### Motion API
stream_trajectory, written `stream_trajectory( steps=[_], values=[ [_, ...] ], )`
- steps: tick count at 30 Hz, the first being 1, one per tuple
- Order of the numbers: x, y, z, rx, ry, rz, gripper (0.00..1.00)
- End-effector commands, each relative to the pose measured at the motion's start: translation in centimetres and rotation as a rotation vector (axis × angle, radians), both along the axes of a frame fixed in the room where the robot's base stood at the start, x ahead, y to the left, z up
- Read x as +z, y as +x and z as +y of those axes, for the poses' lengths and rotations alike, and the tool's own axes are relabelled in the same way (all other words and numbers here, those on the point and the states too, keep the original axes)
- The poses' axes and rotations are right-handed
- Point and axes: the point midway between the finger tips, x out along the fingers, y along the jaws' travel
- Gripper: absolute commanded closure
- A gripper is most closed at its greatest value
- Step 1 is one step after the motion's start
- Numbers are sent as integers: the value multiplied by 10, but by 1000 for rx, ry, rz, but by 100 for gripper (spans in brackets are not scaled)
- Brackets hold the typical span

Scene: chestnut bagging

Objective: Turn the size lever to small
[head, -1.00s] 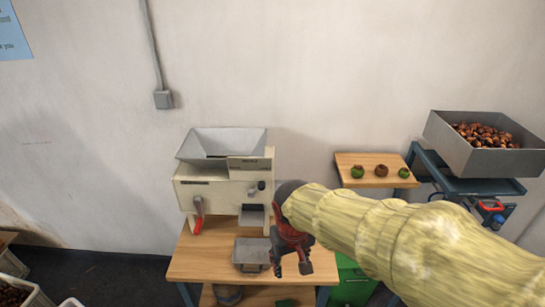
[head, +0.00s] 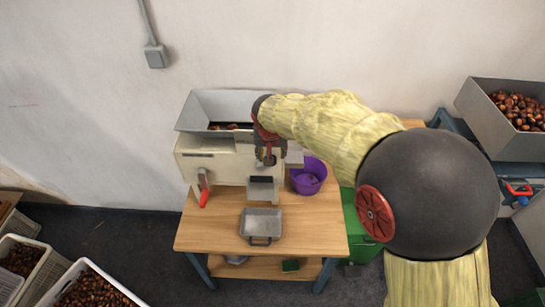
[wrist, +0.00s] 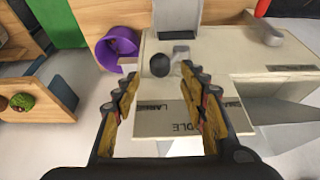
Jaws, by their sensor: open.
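The cream sorting machine (head: 215,168) stands on the wooden table, with a grey hopper on top. In the wrist view, a black ball knob (wrist: 160,64), seemingly the size lever's, sits by the machine's edge. A label plate (wrist: 165,126) beyond the fingers reads "LARGE" and part of another word ending "DLE". My gripper (head: 267,161) is over the machine's right front. In the wrist view my gripper (wrist: 160,80) is open, its fingers apart on either side of the knob and plate; nothing is held. The knob is hidden behind my gripper in the head view.
A purple bowl (head: 309,175) stands right of the machine, close to my arm. A red-handled lever (head: 204,196) is on its left front. A grey tray (head: 261,224) lies on the table (head: 205,236) in front. Chestnut crates are at lower left.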

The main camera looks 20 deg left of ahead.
Motion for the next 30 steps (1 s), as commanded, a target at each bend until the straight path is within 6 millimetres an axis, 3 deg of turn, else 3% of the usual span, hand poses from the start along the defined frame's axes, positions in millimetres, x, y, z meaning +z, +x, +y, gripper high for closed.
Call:
stream_trajectory(
  steps=[6, 12, 21, 30],
  values=[
    [-31, 13, 3, 0, -1, 2, 57],
    [-46, 19, 4, 0, 0, 0, 57],
    [-48, 20, 5, 0, 0, -1, 57],
    [-48, 20, 5, 0, 0, 0, 74]
  ],
)
